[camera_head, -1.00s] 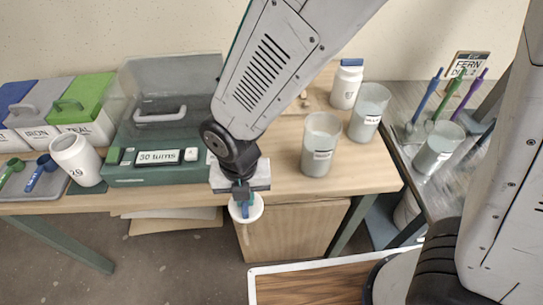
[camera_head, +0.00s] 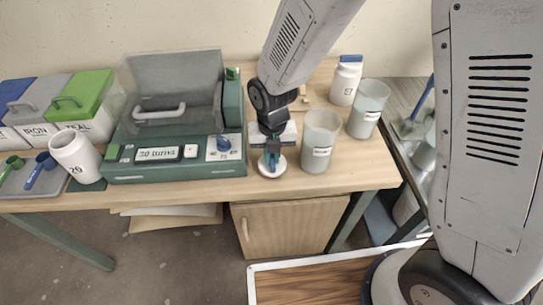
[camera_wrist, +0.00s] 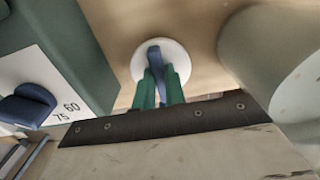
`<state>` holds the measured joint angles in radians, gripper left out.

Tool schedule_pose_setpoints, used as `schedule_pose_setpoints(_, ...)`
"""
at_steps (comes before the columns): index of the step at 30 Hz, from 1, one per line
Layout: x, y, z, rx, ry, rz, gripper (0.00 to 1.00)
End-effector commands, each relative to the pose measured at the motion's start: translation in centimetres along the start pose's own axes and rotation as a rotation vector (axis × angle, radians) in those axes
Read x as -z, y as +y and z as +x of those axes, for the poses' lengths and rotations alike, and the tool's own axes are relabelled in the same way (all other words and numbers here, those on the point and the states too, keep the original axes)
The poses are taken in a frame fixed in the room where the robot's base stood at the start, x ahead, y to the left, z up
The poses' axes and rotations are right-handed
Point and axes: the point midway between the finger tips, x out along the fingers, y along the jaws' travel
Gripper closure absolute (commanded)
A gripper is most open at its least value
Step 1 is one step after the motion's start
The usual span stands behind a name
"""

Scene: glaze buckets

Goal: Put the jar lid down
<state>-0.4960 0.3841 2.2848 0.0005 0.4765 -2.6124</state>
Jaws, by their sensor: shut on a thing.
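The jar lid (camera_head: 273,173) is a white disc with a blue upright handle. It also shows in the wrist view (camera_wrist: 172,48), at the top middle. My gripper (camera_head: 271,157) is shut on the lid's blue handle. The lid is at or just above the wooden table top, near its front edge, between the green machine and a frosted bucket. I cannot tell whether it touches the wood. In the wrist view my green fingertips (camera_wrist: 158,88) stand on either side of the handle.
The green machine (camera_head: 175,172), with a dial, stands close on the left. A frosted bucket (camera_head: 319,143) stands close on the right, with another (camera_head: 368,110) behind it. A white jar (camera_head: 345,82) with a blue lid stands at the back. The table's front edge (camera_head: 310,190) is near.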

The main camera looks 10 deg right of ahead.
Motion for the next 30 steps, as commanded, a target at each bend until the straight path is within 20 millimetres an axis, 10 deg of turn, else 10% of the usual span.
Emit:
schedule_pose_setpoints(12,0.0,0.0,1.2,0.000,-0.001,0.000,1.00)
schedule_pose_setpoints(15,0.0,0.1,1.2,-0.001,-0.002,0.000,0.66)
schedule_pose_setpoints(30,-0.1,0.1,-1.0,-0.003,-0.006,0.000,0.66)
